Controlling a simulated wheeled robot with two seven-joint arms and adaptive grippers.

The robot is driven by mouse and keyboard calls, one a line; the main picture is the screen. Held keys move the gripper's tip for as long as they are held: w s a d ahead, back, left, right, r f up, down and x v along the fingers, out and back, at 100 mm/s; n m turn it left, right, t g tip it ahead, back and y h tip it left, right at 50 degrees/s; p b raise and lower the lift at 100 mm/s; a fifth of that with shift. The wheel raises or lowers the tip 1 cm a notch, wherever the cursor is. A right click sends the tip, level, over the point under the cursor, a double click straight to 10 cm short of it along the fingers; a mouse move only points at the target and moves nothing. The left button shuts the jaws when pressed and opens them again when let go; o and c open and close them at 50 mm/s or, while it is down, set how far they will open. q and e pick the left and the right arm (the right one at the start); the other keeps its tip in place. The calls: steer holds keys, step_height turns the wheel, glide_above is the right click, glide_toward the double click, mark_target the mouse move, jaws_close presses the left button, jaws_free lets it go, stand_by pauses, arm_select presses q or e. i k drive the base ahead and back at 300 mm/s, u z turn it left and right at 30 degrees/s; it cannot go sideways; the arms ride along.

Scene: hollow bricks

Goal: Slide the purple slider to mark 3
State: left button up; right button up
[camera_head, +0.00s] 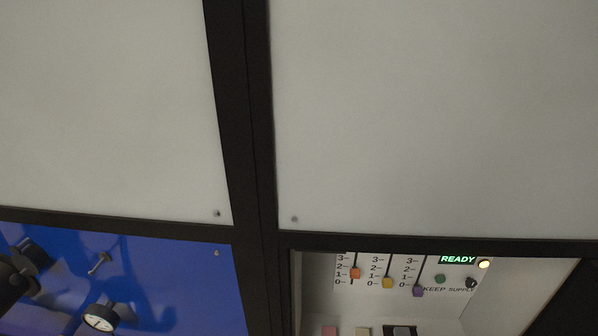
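The purple slider (418,291) is small and block-shaped. It sits at the bottom end of its dark vertical slot, by the lowest mark, 0, on a white panel (345,300) at the lower right of the head view. Mark 3 (411,261) is printed at the top of the same scale, left of the slot. No gripper can be made out in the head view, so nothing is seen touching the slider.
An orange slider (355,273) and a yellow slider (387,282) stand left of it. A lit READY sign (457,259) and small knobs are to the right. Black frame bars (430,243) border the recess. A blue panel (190,290) carries a gauge (100,317).

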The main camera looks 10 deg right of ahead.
mark_target(417, 292)
steer(key=z, duration=1.25)
